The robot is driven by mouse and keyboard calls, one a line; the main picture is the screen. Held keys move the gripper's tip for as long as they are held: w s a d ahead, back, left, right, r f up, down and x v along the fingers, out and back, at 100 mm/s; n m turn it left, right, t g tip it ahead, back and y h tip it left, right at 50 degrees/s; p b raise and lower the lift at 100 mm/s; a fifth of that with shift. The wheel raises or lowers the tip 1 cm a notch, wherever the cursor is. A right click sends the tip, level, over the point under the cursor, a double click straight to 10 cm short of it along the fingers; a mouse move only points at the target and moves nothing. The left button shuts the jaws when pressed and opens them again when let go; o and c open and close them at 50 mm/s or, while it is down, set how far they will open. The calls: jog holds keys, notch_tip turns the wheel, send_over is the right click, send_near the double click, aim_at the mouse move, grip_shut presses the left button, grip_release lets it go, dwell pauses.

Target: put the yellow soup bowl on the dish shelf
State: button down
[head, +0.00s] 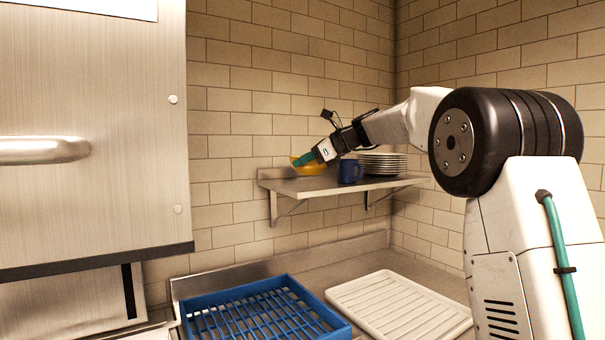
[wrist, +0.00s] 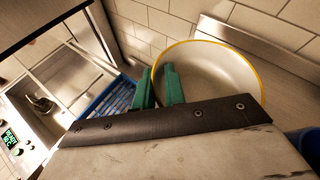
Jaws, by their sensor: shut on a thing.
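The yellow soup bowl (head: 309,166) is at the left end of the dish shelf (head: 320,185) in the head view. In the wrist view the bowl (wrist: 215,75) shows a pale inside and a yellow rim. My gripper (head: 301,160) reaches it from the right, with green fingers shut on the bowl's near rim. In the wrist view the fingers (wrist: 162,88) stand on either side of the bowl's wall. The bowl looks upright and at about shelf height. I cannot tell whether its base touches the shelf.
On the shelf a blue mug (head: 350,171) stands right of the bowl, with a stack of plates (head: 383,163) beyond. Below are a blue rack (head: 262,312) and a white ribbed tray (head: 400,305). A large steel machine (head: 90,130) stands at the left.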

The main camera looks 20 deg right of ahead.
aim_at(302, 170)
jog(key=shift+w+f, duration=0.1)
jog(key=shift+w, duration=0.4)
jog(key=shift+f, duration=1.65)
jog(key=shift+f, duration=0.1)
jog(key=c, duration=1.5)
grip_release()
jog(key=shift+o, duration=0.2)
